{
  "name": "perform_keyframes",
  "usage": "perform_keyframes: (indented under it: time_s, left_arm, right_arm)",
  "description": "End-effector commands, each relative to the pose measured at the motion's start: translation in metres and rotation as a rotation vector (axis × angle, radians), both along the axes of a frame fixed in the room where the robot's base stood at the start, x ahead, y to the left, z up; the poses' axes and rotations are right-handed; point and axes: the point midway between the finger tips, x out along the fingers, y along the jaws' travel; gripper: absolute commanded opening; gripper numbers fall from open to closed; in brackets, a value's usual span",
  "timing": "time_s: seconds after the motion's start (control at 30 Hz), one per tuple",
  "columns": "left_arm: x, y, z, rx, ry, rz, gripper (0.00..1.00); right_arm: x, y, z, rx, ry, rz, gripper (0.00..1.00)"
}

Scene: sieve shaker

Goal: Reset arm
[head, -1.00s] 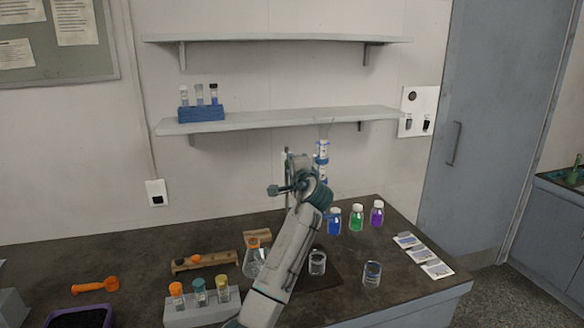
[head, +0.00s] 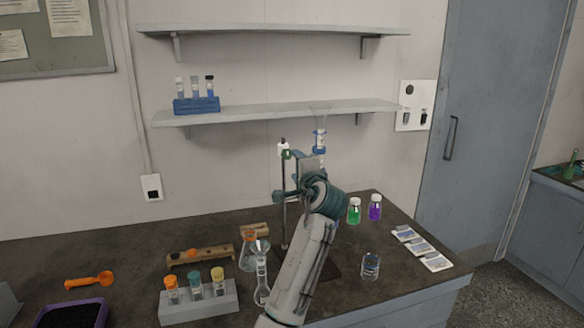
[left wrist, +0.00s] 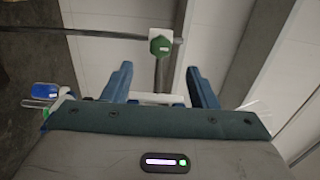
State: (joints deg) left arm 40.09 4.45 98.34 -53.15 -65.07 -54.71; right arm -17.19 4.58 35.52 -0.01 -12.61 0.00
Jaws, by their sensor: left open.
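My left gripper (head: 308,162) is in the head view, at the end of my raised arm, over the back of the bench. In the left wrist view my left gripper (left wrist: 160,80) has its two blue fingers spread, with nothing held between them. A green hexagonal knob (left wrist: 161,46) on a metal post shows beyond the fingertips, apart from them. In the head view the stand's post (head: 284,210) rises just left of my gripper, with a white and green clamp part near its top. My right gripper is not in view.
Green (head: 354,212) and purple (head: 375,208) bottles and a beaker (head: 371,266) stand right. A wall shelf (head: 270,115) hangs behind.

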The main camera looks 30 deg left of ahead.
Motion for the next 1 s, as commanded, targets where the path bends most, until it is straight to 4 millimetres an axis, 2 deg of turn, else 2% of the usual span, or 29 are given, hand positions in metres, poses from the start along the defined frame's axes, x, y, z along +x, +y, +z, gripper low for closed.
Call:
perform_keyframes:
  time_s: [0.1,0.2,0.77,0.87,0.97,1.0]
  left_arm:
    - [-0.01,-0.013,-0.002,0.0,-0.001,-0.002,0.53]
    - [-0.014,-0.017,-0.001,-0.001,-0.001,0.0,0.53]
    - [-0.016,-0.018,-0.001,-0.001,0.001,0.0,0.53]
    - [-0.02,-0.019,-0.016,-0.027,0.005,-0.008,0.53]
    - [-0.031,-0.021,-0.055,-0.104,0.013,-0.031,0.53]
    - [-0.039,-0.023,-0.076,-0.149,0.018,-0.041,0.53]
  right_arm:
    - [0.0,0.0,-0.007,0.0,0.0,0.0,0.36]
    - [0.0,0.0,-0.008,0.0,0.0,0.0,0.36]
    - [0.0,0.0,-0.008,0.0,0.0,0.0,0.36]
    - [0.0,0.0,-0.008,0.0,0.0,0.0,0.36]
    - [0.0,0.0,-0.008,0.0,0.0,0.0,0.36]
    - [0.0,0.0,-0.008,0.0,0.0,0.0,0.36]
